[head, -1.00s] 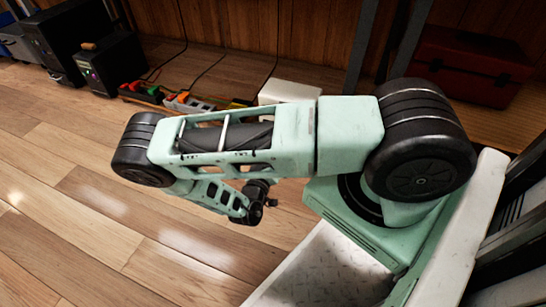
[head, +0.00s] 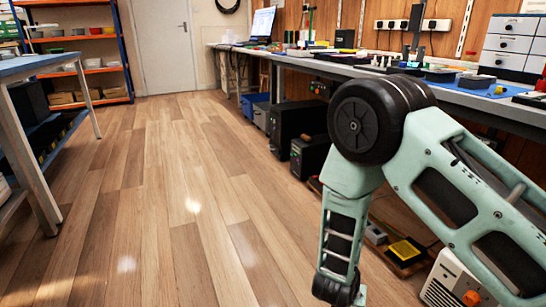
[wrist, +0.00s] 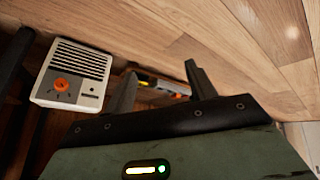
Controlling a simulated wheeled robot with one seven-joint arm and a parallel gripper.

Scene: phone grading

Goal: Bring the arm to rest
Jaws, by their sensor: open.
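My gripper (wrist: 160,82) shows in the wrist view with its two dark fingers spread apart and nothing between them. In the head view my green arm fills the right side. Its black elbow joint is raised in front of the bench, and the forearm hangs down over the floor. The forearm's dark lower end is at the bottom of the picture. The gripper fingers cannot be made out there.
A long workbench (head: 345,68) with devices on it runs along the right wall. Black boxes (head: 294,127) and a white unit with an orange knob (wrist: 74,73) stand below it. A table (head: 45,66) is at left. The wooden floor (head: 165,200) between is clear.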

